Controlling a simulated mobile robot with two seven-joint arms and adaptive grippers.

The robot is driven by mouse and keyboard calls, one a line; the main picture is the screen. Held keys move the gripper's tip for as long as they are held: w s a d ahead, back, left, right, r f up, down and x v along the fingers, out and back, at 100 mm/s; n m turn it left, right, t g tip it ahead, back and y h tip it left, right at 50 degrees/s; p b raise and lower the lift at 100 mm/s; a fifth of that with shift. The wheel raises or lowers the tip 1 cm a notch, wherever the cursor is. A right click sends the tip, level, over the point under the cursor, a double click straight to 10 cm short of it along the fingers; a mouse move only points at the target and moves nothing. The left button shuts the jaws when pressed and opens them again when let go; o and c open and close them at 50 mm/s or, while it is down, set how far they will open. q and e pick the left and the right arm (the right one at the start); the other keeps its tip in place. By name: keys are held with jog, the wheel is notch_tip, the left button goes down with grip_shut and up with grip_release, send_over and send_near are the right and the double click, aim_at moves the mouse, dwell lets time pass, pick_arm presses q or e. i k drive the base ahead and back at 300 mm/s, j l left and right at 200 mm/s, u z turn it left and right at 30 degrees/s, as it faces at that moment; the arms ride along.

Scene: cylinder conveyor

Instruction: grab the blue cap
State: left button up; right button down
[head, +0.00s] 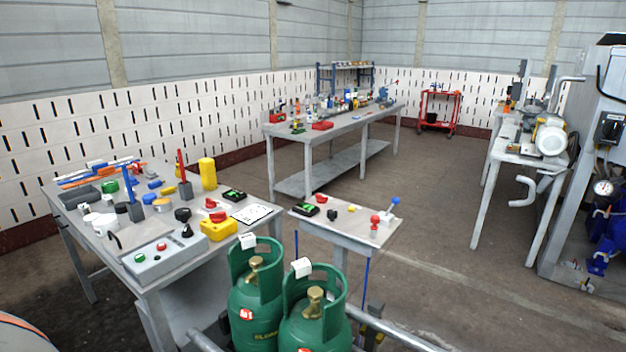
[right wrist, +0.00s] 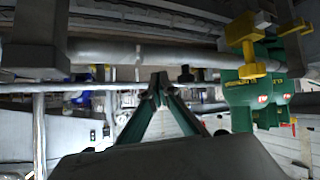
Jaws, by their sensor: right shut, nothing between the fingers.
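Several small blue pieces (head: 149,198) lie among the parts on the left table; I cannot tell whether one is the blue cap. A blue knob (head: 395,201) stands on a lever on the small middle table. My right gripper (right wrist: 160,88) shows only in the right wrist view, with its fingertips together and nothing held. It is below grey bars in that picture, with no blue cap near its tips. My left gripper is in neither view.
Two green gas cylinders (head: 256,300) stand in front, between the left table (head: 150,280) and a metal rail (head: 400,335); they appear upside down in the right wrist view (right wrist: 240,92). The small table (head: 345,226) is behind them. Open floor (head: 450,260) lies to the right.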

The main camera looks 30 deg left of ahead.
aim_at(147, 198)
jog(key=k+l+u, duration=0.2)
jog(key=u, duration=0.45)
jog(key=i+u, duration=0.1)
jog(key=u, duration=0.8)
jog(key=i+u, duration=0.15)
jog(key=u, duration=0.3)
jog(key=i+j+u, duration=0.15)
jog(key=u, duration=1)
jog(key=i+j, duration=0.1)
jog(key=i, duration=4.45)
jog(key=i+z, duration=0.15)
jog(key=z, duration=0.3)
jog(key=i+z, duration=0.1)
jog(key=z, duration=0.35)
jog(key=i+z, duration=0.15)
jog(key=z, duration=0.3)
